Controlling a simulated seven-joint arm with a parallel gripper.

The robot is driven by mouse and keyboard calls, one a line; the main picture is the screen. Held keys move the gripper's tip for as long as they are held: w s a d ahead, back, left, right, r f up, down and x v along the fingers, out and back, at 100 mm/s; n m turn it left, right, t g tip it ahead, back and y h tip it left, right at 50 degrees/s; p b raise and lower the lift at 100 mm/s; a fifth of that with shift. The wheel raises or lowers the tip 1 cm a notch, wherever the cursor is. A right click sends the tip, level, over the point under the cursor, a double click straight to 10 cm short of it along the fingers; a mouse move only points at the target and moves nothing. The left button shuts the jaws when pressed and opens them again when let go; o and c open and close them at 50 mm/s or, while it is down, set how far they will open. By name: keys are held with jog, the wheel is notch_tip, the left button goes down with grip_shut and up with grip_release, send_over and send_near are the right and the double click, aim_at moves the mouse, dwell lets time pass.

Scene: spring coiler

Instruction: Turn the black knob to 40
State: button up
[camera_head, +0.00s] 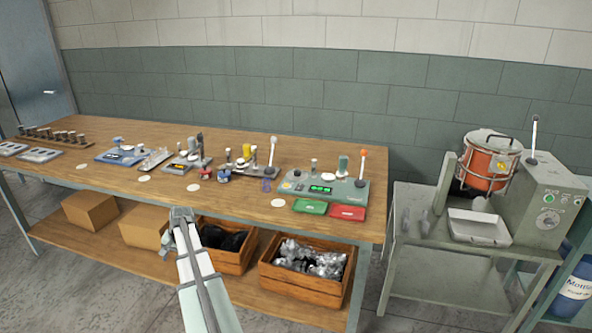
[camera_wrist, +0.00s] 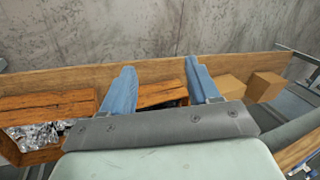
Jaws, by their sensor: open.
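My gripper (camera_head: 181,213) is at the front edge of the wooden workbench (camera_head: 95,172), in front of the devices. In the wrist view its two blue fingers (camera_wrist: 159,68) are spread apart with nothing between them. Several small devices stand along the bench: a blue one (camera_head: 128,155) with a yellow display, a grey one (camera_head: 187,162), one with a yellow cylinder (camera_head: 246,163), and a grey-green one (camera_head: 325,188) with a green display and an orange-tipped lever. My gripper touches none of these devices.
A green tray (camera_head: 310,207) and a red tray (camera_head: 347,212) lie before the grey-green device. Wooden crates (camera_head: 300,285) and cardboard boxes (camera_head: 90,209) sit on the lower shelf. A metal stand with an orange pot (camera_head: 487,165) is at the right. White discs lie along the front edge.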

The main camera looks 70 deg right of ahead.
jog(key=s+d+r+m+h, duration=0.1)
jog(key=s+d+r, duration=0.2)
jog(key=d+r, duration=0.3)
jog(key=s+d+r+m+t, duration=0.1)
jog(key=s+d+r+m, duration=0.1)
jog(key=d+r, duration=0.5)
jog(key=s+d+r+m+h, duration=0.1)
jog(key=s+d+r, duration=0.3)
jog(key=d+r, duration=0.3)
jog(key=shift+s+d+m+h, duration=0.3)
jog(key=shift+d, duration=0.55)
jog(key=s+d+r+m+g, duration=0.2)
jog(key=s+d+r, duration=0.1)
jog(key=s+d, duration=0.5)
jog(key=s+d+r+m+g, duration=0.2)
jog(key=s+d+r, duration=0.1)
jog(key=s+d, duration=0.55)
jog(key=m+g+y, duration=0.1)
jog(key=g+y, duration=0.1)
jog(key=y, duration=0.1)
send_near(298, 168)
jog(key=shift+t, duration=0.3)
jog(key=f, duration=0.6)
jog(key=a+f, duration=0.1)
jog(key=f, duration=0.2)
jog(key=shift+s+f, duration=0.3)
jog(key=shift+s, duration=0.1)
jog(key=c, duration=1)
